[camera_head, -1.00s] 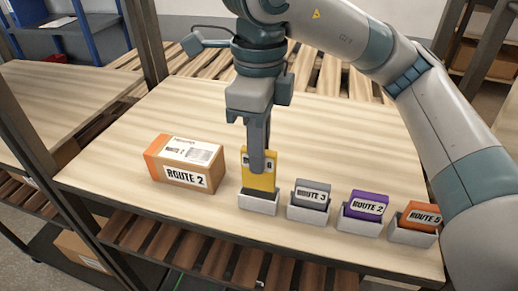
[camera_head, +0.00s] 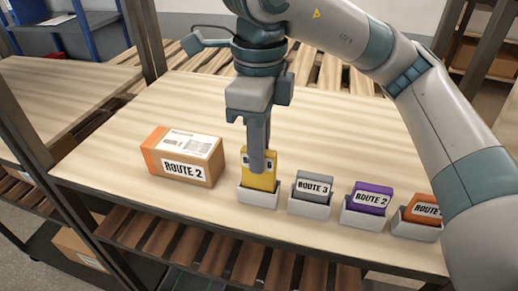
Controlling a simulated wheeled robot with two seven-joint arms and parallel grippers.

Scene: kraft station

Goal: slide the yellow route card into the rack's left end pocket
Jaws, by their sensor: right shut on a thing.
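The yellow route card (camera_head: 259,179) stands upright at the left end pocket (camera_head: 258,199) of the rack, with its lower part hidden behind the pocket's pale front wall. My right gripper (camera_head: 257,165) comes down from above and is shut on the card's upper part, covering much of its face. The card's label is mostly hidden by the fingers. My left gripper is not in view.
Pockets to the right hold a grey ROUTE 3 card (camera_head: 313,186), a purple ROUTE 2 card (camera_head: 369,197) and an orange card (camera_head: 422,209), partly behind my right arm. A ROUTE 2 carton (camera_head: 187,171) stands left of the rack. The table (camera_head: 340,135) behind is clear.

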